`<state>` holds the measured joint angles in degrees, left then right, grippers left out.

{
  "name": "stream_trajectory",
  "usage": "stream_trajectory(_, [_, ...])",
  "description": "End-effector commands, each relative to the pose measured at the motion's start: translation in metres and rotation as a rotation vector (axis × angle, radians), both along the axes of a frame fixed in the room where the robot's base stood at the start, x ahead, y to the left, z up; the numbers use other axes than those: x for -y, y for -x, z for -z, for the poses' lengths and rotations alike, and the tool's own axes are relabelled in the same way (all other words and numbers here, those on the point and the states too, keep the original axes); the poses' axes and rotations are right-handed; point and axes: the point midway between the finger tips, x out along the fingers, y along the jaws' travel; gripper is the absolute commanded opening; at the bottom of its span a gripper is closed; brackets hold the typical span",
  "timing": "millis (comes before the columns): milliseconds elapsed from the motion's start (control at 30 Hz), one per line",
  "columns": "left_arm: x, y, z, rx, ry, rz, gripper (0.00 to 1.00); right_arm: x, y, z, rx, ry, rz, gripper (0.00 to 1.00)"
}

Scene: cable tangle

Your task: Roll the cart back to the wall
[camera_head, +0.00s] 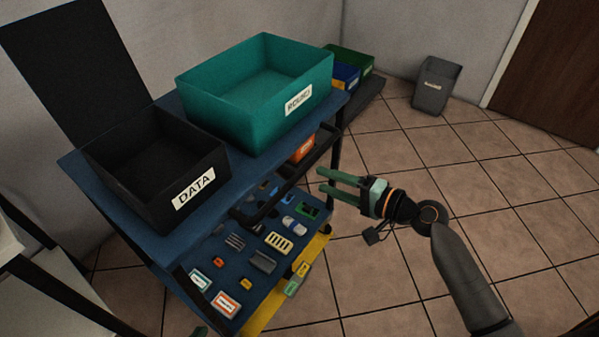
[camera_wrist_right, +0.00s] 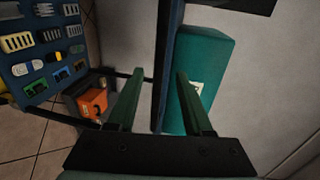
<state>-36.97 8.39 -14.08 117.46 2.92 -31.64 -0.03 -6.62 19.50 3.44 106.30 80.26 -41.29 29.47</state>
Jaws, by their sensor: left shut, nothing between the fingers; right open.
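The cart (camera_head: 135,222) has a blue top, dark posts and a lower blue shelf with a yellow edge. It stands at the left of the head view near the pale wall (camera_head: 390,40); the exact gap is hidden.
The lower shelf holds several small parts, and an orange box (camera_head: 301,150) sits under the top. Blue (camera_head: 345,76) and green (camera_head: 352,58) bins stand behind the cart. Tiled floor at right is clear. A door (camera_head: 555,70) is far right.

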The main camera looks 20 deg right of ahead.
Motion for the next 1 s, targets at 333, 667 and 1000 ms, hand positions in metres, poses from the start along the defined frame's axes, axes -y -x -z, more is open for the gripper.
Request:
stream_trajectory(333, [-0.001, 0.000, 0.003, 0.001, -0.002, -0.002, 0.00, -0.039, -0.050, 0.013, 0.001, 0.000, 0.001, 0.51])
stream_trajectory(667, [-0.002, 0.001, 0.005, -0.001, -0.003, -0.003, 0.00, -0.048, -0.061, 0.016, 0.001, 0.002, 0.001, 0.51])
stream_trajectory(1000, [-0.002, 0.001, 0.005, -0.003, -0.003, -0.004, 0.00, -0.047, -0.060, 0.016, 0.001, 0.002, 0.001, 0.29])
